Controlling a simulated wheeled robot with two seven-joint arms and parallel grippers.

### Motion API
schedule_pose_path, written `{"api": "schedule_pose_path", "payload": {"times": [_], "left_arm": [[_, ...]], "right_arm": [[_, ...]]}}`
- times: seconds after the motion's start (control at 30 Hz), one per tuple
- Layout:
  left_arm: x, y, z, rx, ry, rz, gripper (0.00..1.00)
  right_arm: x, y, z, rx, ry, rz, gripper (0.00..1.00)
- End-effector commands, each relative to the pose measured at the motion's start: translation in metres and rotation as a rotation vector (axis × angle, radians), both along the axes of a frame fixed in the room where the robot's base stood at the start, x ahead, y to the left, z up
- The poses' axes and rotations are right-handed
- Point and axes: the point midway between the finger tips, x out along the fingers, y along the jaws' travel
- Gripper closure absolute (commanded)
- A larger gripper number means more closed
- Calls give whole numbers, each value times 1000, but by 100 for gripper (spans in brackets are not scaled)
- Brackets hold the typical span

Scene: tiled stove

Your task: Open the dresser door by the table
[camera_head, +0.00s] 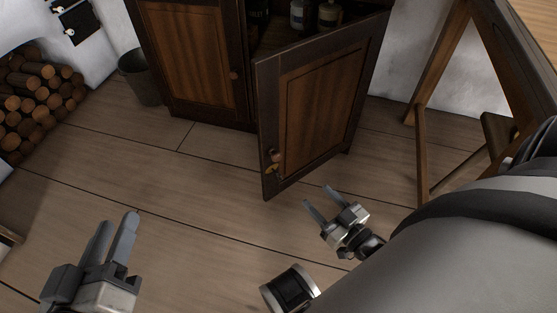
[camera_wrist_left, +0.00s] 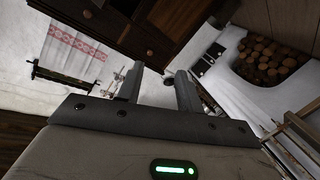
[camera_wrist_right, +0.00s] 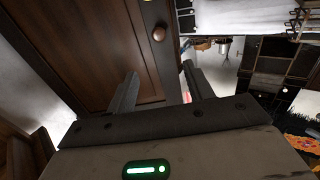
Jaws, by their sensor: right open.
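The dresser (camera_head: 190,62) is dark brown wood with two lower doors. Its right door (camera_head: 312,100), on the table's side, stands ajar, swung out toward me, and bottles show inside behind it. A round knob (camera_head: 272,157) sits near that door's free edge. My right gripper (camera_head: 325,203) is open and empty, just below and in front of the open door, apart from the knob. In the right wrist view a door panel and a round knob (camera_wrist_right: 158,33) lie beyond the open fingers (camera_wrist_right: 160,92). My left gripper (camera_head: 113,238) is open and empty over the floor at lower left.
A wooden table (camera_head: 440,60) with slanted legs stands at the right, close to the open door. A dark bucket (camera_head: 140,78) stands left of the dresser. Stacked firewood (camera_head: 38,95) lies at far left. The plank floor (camera_head: 190,190) between is clear.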

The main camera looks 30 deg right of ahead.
Motion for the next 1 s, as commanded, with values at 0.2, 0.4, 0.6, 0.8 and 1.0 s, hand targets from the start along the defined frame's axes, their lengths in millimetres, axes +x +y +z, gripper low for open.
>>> {"api": "schedule_pose_path", "payload": {"times": [0.2,0.4,0.6,0.8,1.0], "left_arm": [[-1,-3,-3,-36,-12,-13,64],[-1,-5,-1,-82,-20,-18,64],[7,-3,11,-84,-128,-13,64],[19,1,35,-23,-338,5,64],[22,3,52,14,-476,15,64]], "right_arm": [[10,-1,-11,-2,-3,-2,48],[47,2,-12,-1,-4,-2,48],[92,6,-13,-1,-4,-2,48],[130,9,-12,-1,-3,-1,48],[152,10,-12,-1,1,-2,48]]}}
